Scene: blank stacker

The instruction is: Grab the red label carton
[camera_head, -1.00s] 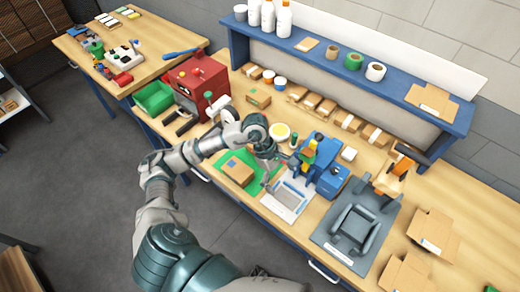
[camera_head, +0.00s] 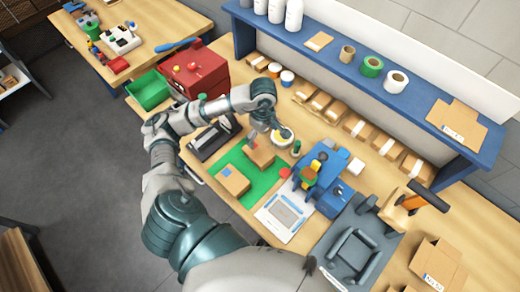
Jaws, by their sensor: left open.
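The red label carton (camera_head: 259,155) is a small brown box on the green mat (camera_head: 262,186). A red patch shows at its upper left edge. A second carton (camera_head: 232,181) with a blue label sits on the mat, nearer and to the left. My left gripper (camera_head: 268,137) is open over the far side of the red label carton, pointing down. One finger is close to the red patch; I cannot tell whether it touches. The gripper hides part of the carton's far side. My right gripper is not in view.
A blue machine (camera_head: 325,172) stands right of the mat, with a white-and-grey pad (camera_head: 284,215) in front of it. A red toolbox (camera_head: 195,75) and green bin (camera_head: 149,90) stand to the left. Several small cartons line the back under the blue shelf (camera_head: 330,78).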

